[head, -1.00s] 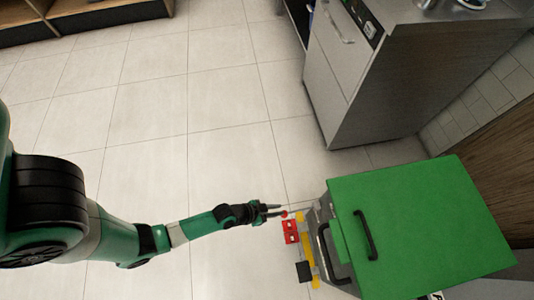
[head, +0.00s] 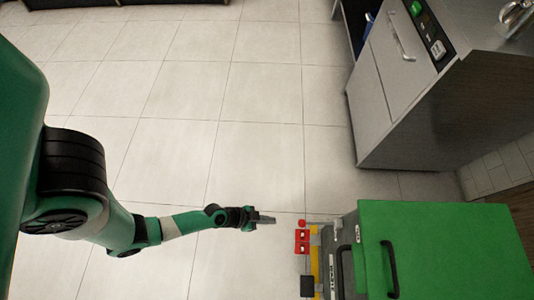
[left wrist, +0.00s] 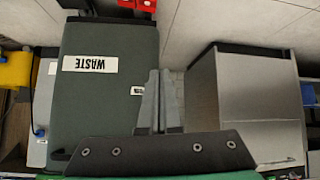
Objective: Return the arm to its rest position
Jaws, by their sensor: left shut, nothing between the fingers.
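My left gripper (head: 270,219) is shut and empty. It hangs over the tiled floor, left of the green-topped machine (head: 440,230) and apart from it. In the left wrist view the shut fingers (left wrist: 160,100) point up the picture, in front of a dark green bin face with a white WASTE label (left wrist: 90,64). My left arm reaches in from the left of the head view, bent at the elbow. My right gripper is in neither view.
A red switch box (head: 302,241) with a red knob (head: 302,223) and a yellow strip (head: 315,262) sits at the machine's left side. A steel cabinet (head: 400,120) stands at the upper right. The tiled floor (head: 260,90) between is clear.

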